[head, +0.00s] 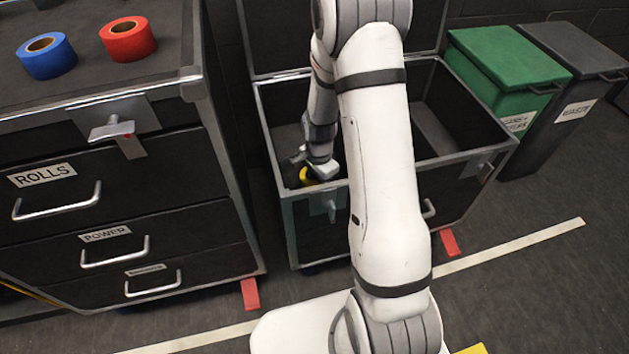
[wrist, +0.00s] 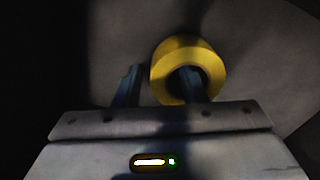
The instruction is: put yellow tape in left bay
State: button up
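The yellow tape (head: 307,177) shows low behind the front wall of the open black case, in its left part, and is partly hidden by my gripper. In the wrist view the yellow tape (wrist: 163,72) is a roll with its hole facing the camera. My gripper (wrist: 160,80) has its fingers apart. The left finger stands outside the roll with a visible gap, and the right finger shows at the roll's hole. In the head view my gripper (head: 308,163) is down inside the case's left part. Whether the roll rests on the floor is hard to tell.
The case's front rim (head: 335,186) is close to my gripper, and my arm hides the case's middle. A blue tape (head: 46,62) and a red tape (head: 128,45) sit on the drawer cabinet (head: 75,85) at left. A green bin (head: 505,75) stands at right.

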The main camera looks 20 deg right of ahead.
notch_tip(320, 180, up, 13)
jog(key=p, duration=0.5)
jog(key=s+a+r+n+t, duration=0.1)
jog(key=s+a+r+n, duration=0.1)
jog(key=s+r+n, duration=1.1)
jog(key=s+r, duration=0.3)
jog(key=s, duration=0.2)
jog(key=shift+s+n, duration=0.3)
jog(key=shift+r, duration=0.1)
